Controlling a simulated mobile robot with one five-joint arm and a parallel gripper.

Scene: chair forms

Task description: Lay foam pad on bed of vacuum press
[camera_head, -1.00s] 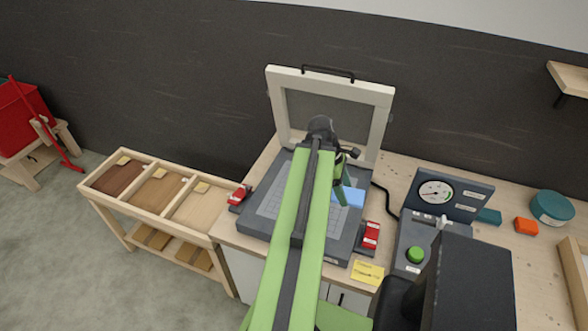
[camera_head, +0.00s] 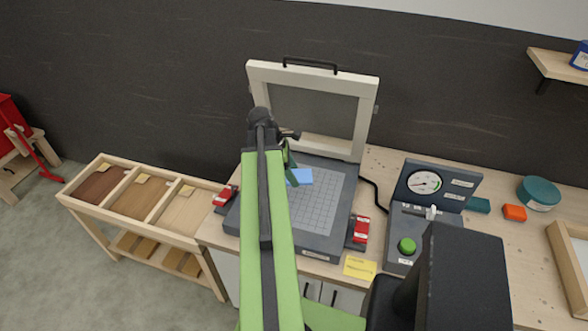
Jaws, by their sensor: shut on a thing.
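The vacuum press has a dark grey bed (camera_head: 318,205) with a lighter grid on it. Its pale framed lid (camera_head: 368,118) stands raised at the back, with a black handle on top. A small light blue piece, which looks like the foam pad (camera_head: 301,177), shows over the rear middle of the bed. My gripper (camera_head: 291,172) is shut on the blue pad; only part of its dark green fingers shows. My green arm hides the left part of the bed and some of the pad. I cannot tell whether the pad touches the bed.
Red clamps (camera_head: 361,230) sit at the bed's sides. A control box with a gauge (camera_head: 424,182) and green button stands right of the press. An orange block (camera_head: 514,213) and a teal tin (camera_head: 539,193) lie farther right. A wooden rack (camera_head: 140,192) with sheets stands left.

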